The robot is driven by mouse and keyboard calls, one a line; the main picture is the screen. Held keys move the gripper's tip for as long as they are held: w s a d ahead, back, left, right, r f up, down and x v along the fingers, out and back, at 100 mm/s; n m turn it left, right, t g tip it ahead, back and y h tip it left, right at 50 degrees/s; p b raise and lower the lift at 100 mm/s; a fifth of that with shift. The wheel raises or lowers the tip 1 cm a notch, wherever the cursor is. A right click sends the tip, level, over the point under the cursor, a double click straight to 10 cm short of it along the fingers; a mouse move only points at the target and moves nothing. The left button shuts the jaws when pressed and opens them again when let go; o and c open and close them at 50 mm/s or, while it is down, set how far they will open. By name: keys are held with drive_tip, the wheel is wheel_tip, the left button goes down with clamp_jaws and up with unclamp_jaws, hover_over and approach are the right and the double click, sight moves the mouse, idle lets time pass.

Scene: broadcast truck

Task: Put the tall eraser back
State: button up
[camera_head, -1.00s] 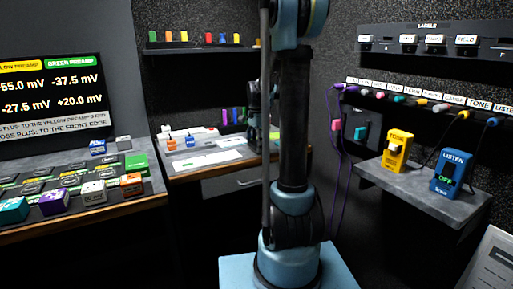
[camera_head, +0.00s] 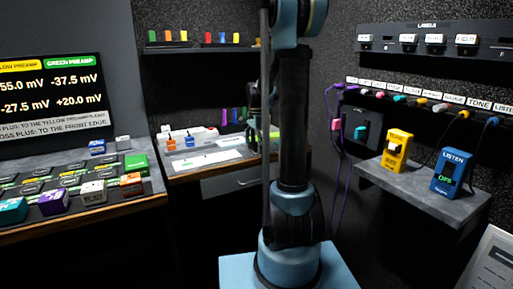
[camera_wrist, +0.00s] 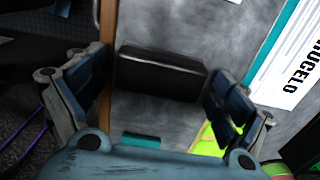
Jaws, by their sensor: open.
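A black oblong block (camera_wrist: 160,72), perhaps the tall eraser, shows in the wrist view over a grey surface (camera_wrist: 185,28). No label is readable on it, so I cannot be sure what it is. My gripper (camera_wrist: 155,80) is open, with one finger to the left and one to the right of the block. A gap shows on each side. In the head view my gripper is mostly hidden behind my own column, over the right end of the back desk (camera_head: 225,160). The block cannot be made out there.
In the wrist view, a teal-edged white sheet (camera_wrist: 290,62) lies right of the block, and a yellow-green thing (camera_wrist: 207,143) is close to the right finger. The back desk holds a white tray (camera_head: 190,138) with small coloured pieces. A shelf (camera_head: 200,46) hangs above.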

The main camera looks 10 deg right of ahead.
sight(256, 144)
wheel_tip(256, 144, up, 12)
drive_tip(key=f, duration=0.1)
drive_tip(key=s+f+n+t, duration=0.1)
drive_tip(key=s+n, duration=0.2)
drive_tip(key=s, duration=0.6)
drive_tip(key=s+f+n, duration=0.2)
drive_tip(key=s+n, duration=0.2)
drive_tip(key=s, duration=0.6)
drive_tip(key=s+f+n+t, duration=0.1)
drive_tip(key=s+f+n, duration=0.6)
drive_tip(key=s+f, duration=0.6)
drive_tip(key=s, duration=0.3)
drive_tip(key=shift+n, duration=0.3)
drive_tip(key=shift+c, duration=0.3)
